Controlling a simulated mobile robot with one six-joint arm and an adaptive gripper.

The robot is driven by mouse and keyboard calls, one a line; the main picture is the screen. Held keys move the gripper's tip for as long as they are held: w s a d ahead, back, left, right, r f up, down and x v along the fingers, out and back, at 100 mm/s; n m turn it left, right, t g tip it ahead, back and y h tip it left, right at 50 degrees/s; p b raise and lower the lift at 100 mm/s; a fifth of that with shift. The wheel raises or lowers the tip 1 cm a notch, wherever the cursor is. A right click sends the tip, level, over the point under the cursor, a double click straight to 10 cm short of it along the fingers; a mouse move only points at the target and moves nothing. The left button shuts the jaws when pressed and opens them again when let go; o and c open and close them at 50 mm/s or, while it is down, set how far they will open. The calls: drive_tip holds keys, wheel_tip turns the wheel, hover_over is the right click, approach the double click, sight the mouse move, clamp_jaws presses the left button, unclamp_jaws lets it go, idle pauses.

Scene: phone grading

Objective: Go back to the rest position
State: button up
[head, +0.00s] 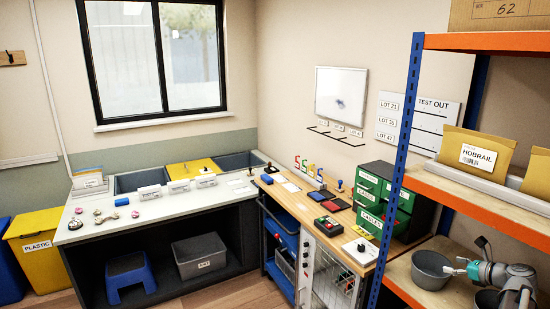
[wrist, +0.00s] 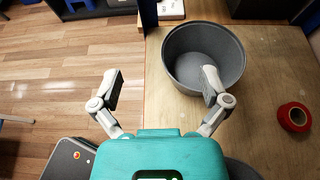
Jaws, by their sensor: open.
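My gripper (wrist: 161,88) is open and empty in the wrist view, its two grey fingers spread wide. Its right fingertip overlaps the near rim of a grey round bin (wrist: 185,42) in the picture; I cannot tell whether they touch. The bin looks empty and stands on a wooden shelf board (wrist: 265,125). In the head view my gripper (head: 459,267) is at the lower right, just right of the grey bin (head: 432,268), at shelf level.
A red tape roll (wrist: 294,117) lies on the board at right. An orange-edged rack (head: 478,201) holds padded envelopes (head: 478,152) above my arm. A blue post (wrist: 149,14) stands beyond the bin. Wooden floor (wrist: 70,75) is open at left. A workbench (head: 290,200) stands further off.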

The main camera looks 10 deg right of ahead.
drive_tip(key=w+a+f+n+g, duration=0.1)
drive_tip(key=a+f+n+g, duration=0.3)
drive_tip(key=a+n, duration=0.7)
drive_tip(key=w+a+f+n+g, duration=0.1)
drive_tip(key=a+f+n+g, duration=0.3)
drive_tip(key=a, duration=1.2)
drive_tip(key=s+a+f+n+g+h, duration=0.1)
drive_tip(key=s+a+n, duration=0.3)
drive_tip(key=a+n, duration=0.4)
drive_tip(key=s+a+f+n+g+h, duration=0.2)
drive_tip(key=s+a+n+g+h, duration=0.1)
drive_tip(key=a+n, duration=0.5)
drive_tip(key=shift+s+a+f+g+h, duration=0.3)
drive_tip(key=shift+s+a+h, duration=0.5)
drive_tip(key=shift+a, duration=0.8)
drive_tip(key=shift+c, duration=0.3)
